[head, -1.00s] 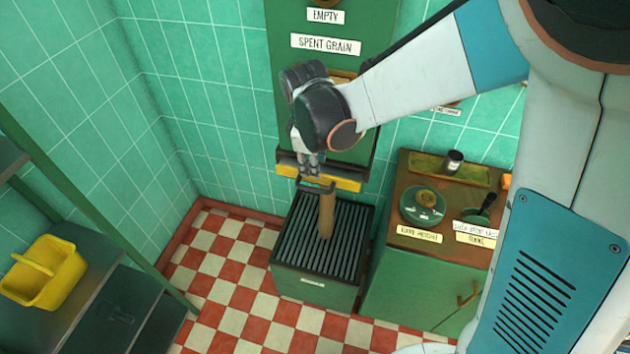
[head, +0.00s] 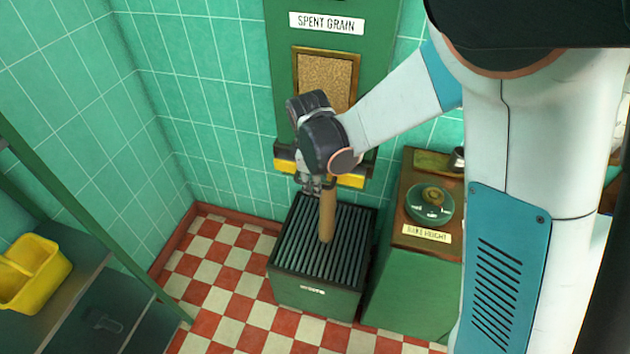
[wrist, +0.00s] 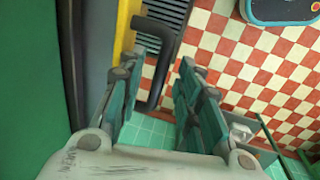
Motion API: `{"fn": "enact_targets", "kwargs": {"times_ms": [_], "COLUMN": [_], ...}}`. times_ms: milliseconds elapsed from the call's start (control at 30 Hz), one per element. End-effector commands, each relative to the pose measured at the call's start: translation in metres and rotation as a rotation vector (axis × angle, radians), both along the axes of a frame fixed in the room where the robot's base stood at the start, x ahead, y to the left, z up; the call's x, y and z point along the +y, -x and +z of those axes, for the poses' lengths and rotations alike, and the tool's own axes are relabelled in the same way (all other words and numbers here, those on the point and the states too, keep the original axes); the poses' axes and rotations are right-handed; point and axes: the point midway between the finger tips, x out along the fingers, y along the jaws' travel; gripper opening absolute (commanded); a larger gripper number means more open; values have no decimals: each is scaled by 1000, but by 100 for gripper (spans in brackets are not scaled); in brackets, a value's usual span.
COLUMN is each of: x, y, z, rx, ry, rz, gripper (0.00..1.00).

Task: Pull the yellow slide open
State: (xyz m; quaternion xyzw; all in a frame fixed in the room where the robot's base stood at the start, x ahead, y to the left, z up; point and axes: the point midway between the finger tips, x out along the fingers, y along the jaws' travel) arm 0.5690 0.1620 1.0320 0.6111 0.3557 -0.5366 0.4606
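The yellow slide (head: 350,181) lies across the bottom of the green spent grain hopper, its middle hidden behind my gripper. In the wrist view the slide (wrist: 126,25) is a yellow strip at upper left, with a dark bar handle (wrist: 163,70) sticking out from it. My gripper (head: 316,187) is in front of the slide, pointing down at the handle. In the wrist view my gripper (wrist: 172,62) is open, and the handle shows between its two green fingers. I cannot tell whether either finger touches it.
A green bin (head: 316,292) with a slatted top stands below the slide. A brown upright column (head: 327,215) runs from near my gripper to the slats. A green cabinet (head: 410,290) stands at right, and a yellow basket (head: 33,273) sits on the left shelf. Checkered floor is clear between.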

Motion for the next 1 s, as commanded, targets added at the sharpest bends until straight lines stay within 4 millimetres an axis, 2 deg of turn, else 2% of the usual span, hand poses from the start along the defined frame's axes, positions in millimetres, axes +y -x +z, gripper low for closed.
{"fn": "enact_targets", "kwargs": {"times_ms": [100,267,467,533,800,1000], "x": [0,0,0,3,23,27], "y": [0,0,1,7,59,73], "z": [0,0,0,0,0,0], "rx": [0,0,0,0,0,0], "ry": [0,0,0,0,0,-1], "rz": [0,0,0,1,3,0], "gripper": [32,0,0,0,0,0]}}
